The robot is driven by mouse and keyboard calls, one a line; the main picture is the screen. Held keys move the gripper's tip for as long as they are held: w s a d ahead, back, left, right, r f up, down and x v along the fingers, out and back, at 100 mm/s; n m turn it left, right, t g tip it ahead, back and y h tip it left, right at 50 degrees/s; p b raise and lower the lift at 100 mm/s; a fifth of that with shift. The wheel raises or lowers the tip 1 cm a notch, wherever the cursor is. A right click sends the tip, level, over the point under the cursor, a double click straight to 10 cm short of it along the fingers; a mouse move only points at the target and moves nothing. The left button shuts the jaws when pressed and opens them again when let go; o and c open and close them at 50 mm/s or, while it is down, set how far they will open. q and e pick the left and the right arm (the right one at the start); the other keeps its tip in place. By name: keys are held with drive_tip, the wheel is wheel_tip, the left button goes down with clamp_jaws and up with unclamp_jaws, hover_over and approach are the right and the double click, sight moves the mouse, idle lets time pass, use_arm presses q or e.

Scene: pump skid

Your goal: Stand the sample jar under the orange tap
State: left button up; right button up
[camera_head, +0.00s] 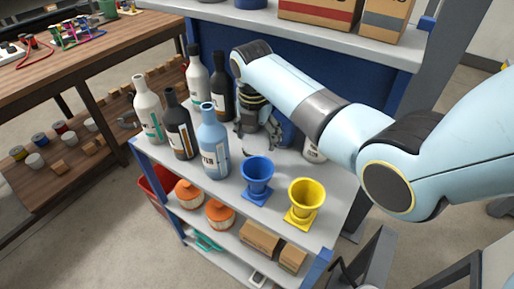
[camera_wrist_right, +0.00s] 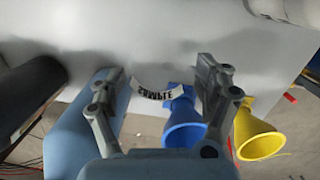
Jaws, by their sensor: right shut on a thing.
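My right gripper (camera_head: 258,139) is over the upper shelf, behind the blue bottle and the blue funnel. It also shows in the right wrist view (camera_wrist_right: 160,88), its two fingers well apart on either side of the white sample jar (camera_wrist_right: 158,96). The gripper is shut on this jar. The jar's label, with dark lettering, faces the funnels. Its outline blends into the pale shelf, so I cannot tell whether it touches the shelf. In the head view the jar is mostly hidden by the gripper. The orange tap is not seen. My left gripper is not in view.
A blue bottle (camera_head: 213,145) stands close left of the gripper, with several dark and white bottles beyond. A blue funnel (camera_head: 257,175) and a yellow funnel (camera_head: 305,195) stand in front on the upper shelf (camera_head: 240,212). A labelled white container (camera_head: 313,152) is partly hidden by my arm.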

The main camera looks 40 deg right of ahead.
sight(257, 148)
drive_tip(key=shift+f, duration=2.1)
drive_tip(key=shift+b, duration=0.3)
drive_tip(key=o, duration=1.6)
drive_tip(key=shift+f, duration=0.1)
drive_tip(key=shift+c, duration=0.2)
